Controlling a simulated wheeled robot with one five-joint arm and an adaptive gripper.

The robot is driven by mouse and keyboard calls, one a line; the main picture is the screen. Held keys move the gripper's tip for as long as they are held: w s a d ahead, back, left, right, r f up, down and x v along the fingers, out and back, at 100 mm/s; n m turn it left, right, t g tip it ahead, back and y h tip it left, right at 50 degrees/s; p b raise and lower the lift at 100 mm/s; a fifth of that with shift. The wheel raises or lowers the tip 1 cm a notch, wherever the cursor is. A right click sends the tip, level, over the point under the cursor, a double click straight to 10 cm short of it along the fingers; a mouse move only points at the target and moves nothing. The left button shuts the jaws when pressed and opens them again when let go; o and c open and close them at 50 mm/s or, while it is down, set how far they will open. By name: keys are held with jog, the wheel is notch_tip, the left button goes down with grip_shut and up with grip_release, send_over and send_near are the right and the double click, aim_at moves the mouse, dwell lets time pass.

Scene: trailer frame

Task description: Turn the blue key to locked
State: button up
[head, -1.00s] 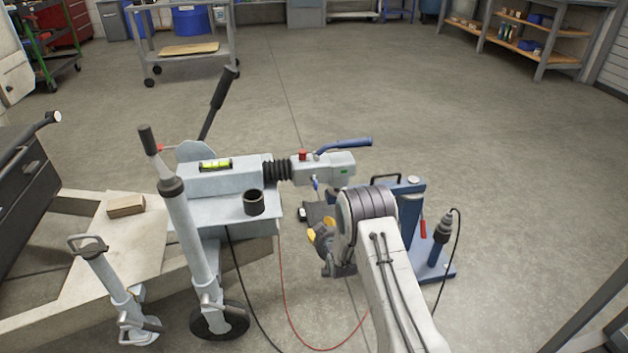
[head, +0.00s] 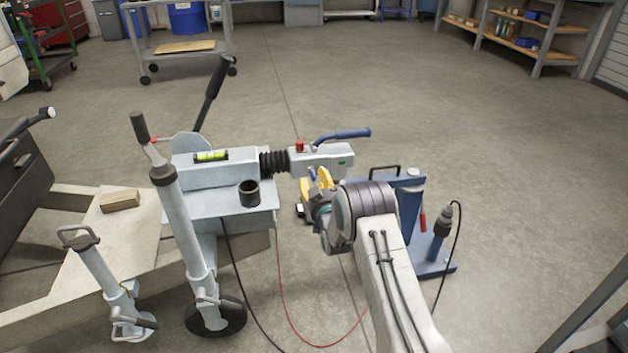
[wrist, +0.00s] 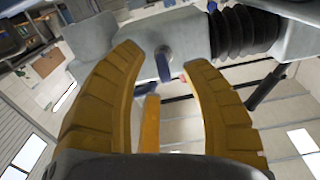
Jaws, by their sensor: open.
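The coupling head (head: 322,160) is a light grey housing with a blue handle on top, at the end of the drawbar. The blue key (wrist: 163,65) is on the housing's underside in the wrist view, a small blue-grey tab. In the head view my gripper mostly hides it. My gripper (head: 318,181) has yellow fingers and is just below the coupling head. In the wrist view the fingers of my gripper (wrist: 163,58) are spread, with the key between their tips and a gap visible on both sides. I cannot read the key's lock marking.
A black bellows (head: 274,162) joins the coupling to the drawbar. A blue stand (head: 411,215) is close right of my wrist. A jack post (head: 187,235) and a red cable (head: 290,315) are at the left.

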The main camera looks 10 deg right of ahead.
aim_at(314, 174)
jog(key=shift+w+b, duration=0.55)
jog(key=shift+w, duration=1.15)
grip_shut()
